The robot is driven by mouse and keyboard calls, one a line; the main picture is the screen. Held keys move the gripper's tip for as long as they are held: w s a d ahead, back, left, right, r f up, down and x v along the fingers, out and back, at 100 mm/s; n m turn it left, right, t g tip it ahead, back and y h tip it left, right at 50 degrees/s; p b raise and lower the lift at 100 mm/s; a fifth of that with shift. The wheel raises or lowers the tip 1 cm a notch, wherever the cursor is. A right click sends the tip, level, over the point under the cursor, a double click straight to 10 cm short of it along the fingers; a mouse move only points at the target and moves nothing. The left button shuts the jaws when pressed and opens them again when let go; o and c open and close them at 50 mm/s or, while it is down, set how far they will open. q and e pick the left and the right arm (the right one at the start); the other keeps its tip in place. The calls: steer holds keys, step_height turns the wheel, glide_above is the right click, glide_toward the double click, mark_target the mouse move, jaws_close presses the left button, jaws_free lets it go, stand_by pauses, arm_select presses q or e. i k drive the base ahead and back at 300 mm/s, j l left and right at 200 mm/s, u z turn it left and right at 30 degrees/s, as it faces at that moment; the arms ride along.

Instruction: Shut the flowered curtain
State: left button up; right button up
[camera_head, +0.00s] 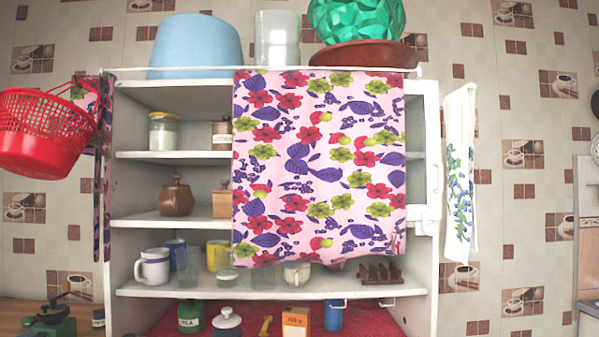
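The flowered curtain (318,165) is pink with red, purple and green flowers. It hangs from a thin white rod (170,71) along the top front of a white open-shelved cabinet (122,195). It covers the middle and right of the upper shelves, and its lower edge ends near the mug shelf. The left part of the shelves is uncovered. A narrow strip of similar flowered cloth (104,165) hangs at the cabinet's left side; I cannot tell if it belongs to the same curtain. Neither of my grippers is in view.
A red basket (45,135) hangs left of the cabinet. A blue bowl (195,45), white stacked dishes (277,42) and a green faceted bowl (356,20) stand on top. Jars and mugs (152,267) fill the shelves. A white towel (459,170) hangs at the right.

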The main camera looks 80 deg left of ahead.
mark_target(319, 156)
steer(key=k+j+u, duration=0.1)
steer(key=u, duration=2.1)
